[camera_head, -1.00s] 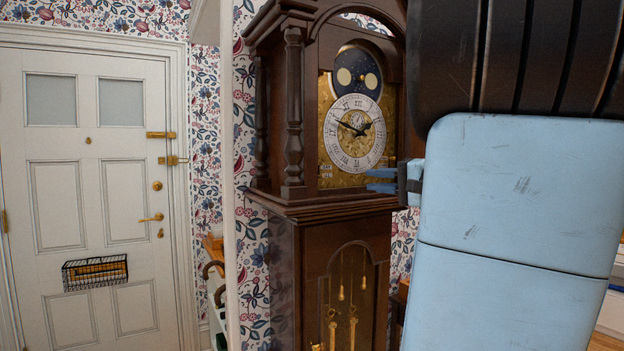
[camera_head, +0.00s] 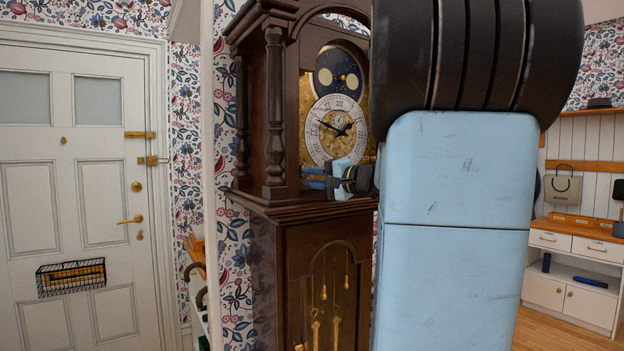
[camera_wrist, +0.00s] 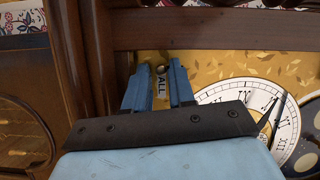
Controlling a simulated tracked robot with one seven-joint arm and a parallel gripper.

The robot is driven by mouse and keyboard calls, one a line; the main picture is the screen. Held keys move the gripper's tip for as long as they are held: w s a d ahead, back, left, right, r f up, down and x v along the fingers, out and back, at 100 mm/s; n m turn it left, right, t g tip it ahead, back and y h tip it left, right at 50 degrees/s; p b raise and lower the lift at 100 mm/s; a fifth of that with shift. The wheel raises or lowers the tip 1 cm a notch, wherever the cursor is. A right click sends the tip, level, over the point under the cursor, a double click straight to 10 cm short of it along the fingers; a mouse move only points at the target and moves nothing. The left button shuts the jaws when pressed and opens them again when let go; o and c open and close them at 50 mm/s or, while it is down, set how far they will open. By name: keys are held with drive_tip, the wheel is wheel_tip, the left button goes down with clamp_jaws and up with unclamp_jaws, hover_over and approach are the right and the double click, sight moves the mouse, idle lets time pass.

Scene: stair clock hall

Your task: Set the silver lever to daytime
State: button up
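The tall dark wooden clock (camera_head: 290,215) has a gold face with a white dial (camera_head: 318,144). The dial also shows in the wrist view (camera_wrist: 235,97). My gripper (camera_head: 315,178) has its blue fingers inside the hood opening, in front of the face's lower left. In the wrist view my gripper (camera_wrist: 159,82) has its fingers apart, one on each side of a small plate (camera_wrist: 161,90) reading "ALL". A small silver-grey knob, apparently the silver lever (camera_wrist: 161,69), shows between the fingertips. I cannot tell whether the fingers touch it. The lever's setting cannot be read.
A turned wooden column (camera_head: 274,110) and the hood frame stand close beside my gripper. A white door (camera_head: 85,190) is at the left. A shelf unit with drawers (camera_head: 575,245) is at the right, with clear floor before it.

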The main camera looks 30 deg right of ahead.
clamp_jaws()
drive_tip(key=shift+d, duration=0.1)
idle(1.4)
